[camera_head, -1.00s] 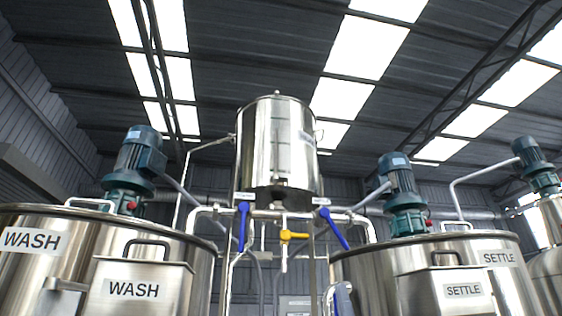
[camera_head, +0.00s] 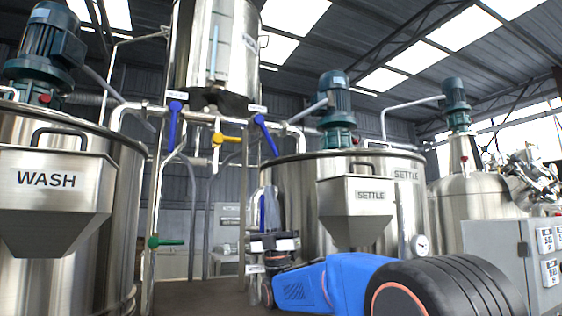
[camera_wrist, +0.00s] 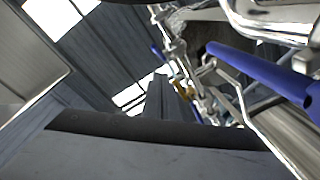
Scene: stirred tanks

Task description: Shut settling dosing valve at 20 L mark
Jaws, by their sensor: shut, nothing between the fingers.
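The right blue lever (camera_head: 265,134), on the SETTLE side below the raised steel dosing vessel (camera_head: 213,45), slants down to the right. Its small label (camera_head: 257,108) is too small to read. The left blue lever (camera_head: 174,124) hangs nearly straight down. A vertical sight strip (camera_head: 214,52) shows on the vessel; its marks and level are unreadable. My gripper (camera_head: 269,205) is below the right lever, apparently apart from it. In the wrist view, my gripper (camera_wrist: 164,88) is shut and empty; a blue lever (camera_wrist: 260,70) passes close at upper right.
A yellow-handled valve (camera_head: 228,139) sits between the levers. The WASH tank (camera_head: 60,265) stands left, with a green handle (camera_head: 165,242) beside it. The SETTLE tank (camera_head: 295,190) stands close behind my arm. A grey control cabinet (camera_head: 490,250) is at right.

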